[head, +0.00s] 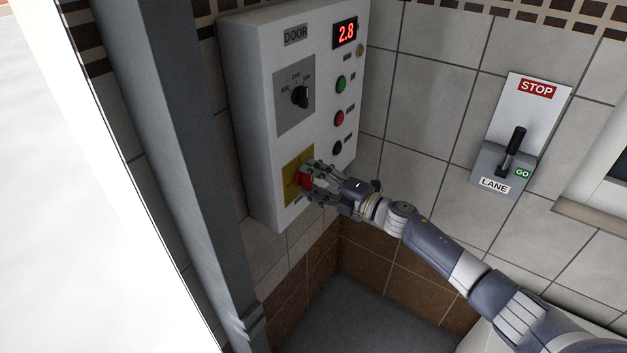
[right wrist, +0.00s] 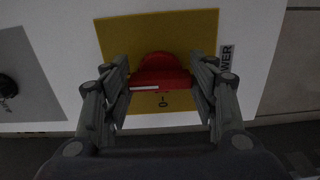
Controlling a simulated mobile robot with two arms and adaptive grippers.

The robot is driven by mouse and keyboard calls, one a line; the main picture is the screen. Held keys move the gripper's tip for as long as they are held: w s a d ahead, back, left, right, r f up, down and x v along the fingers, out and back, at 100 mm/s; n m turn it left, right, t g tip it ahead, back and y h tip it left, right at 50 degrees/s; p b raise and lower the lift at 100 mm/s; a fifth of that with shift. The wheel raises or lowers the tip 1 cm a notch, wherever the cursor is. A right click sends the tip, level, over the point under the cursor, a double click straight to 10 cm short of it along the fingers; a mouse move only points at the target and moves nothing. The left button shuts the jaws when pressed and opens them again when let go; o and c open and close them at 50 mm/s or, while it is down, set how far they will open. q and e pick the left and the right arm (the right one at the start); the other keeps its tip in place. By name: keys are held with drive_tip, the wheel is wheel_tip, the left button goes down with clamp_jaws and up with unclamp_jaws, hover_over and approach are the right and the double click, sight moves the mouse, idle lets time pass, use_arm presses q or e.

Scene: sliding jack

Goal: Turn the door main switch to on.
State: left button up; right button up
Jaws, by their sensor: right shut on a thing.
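The door main switch is a red rotary knob (head: 303,181) on a yellow plate (head: 289,168) low on the white DOOR control box (head: 250,120). My right gripper (head: 308,180) is shut on the red knob. In the right wrist view the red knob (right wrist: 160,70) sits between the two fingers, which press on its sides. A white line on the knob lies across the picture, and a small dark mark shows on the yellow plate (right wrist: 120,32) below it. A POWER label (right wrist: 225,67) stands beside the plate. My left gripper is not in view.
Above the red knob is a black selector (head: 300,96) on a grey plate. A column of round buttons and a red 2.8 display (head: 345,32) lie to its right. A STOP/GO lane lever (head: 515,140) is on the tiled wall. A grey post (head: 175,150) stands left.

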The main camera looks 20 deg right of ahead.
drive_tip(key=o, duration=1.1)
drive_tip(key=shift+c, duration=0.2)
drive_tip(key=shift+d, duration=0.1)
drive_tip(key=v, duration=1.2)
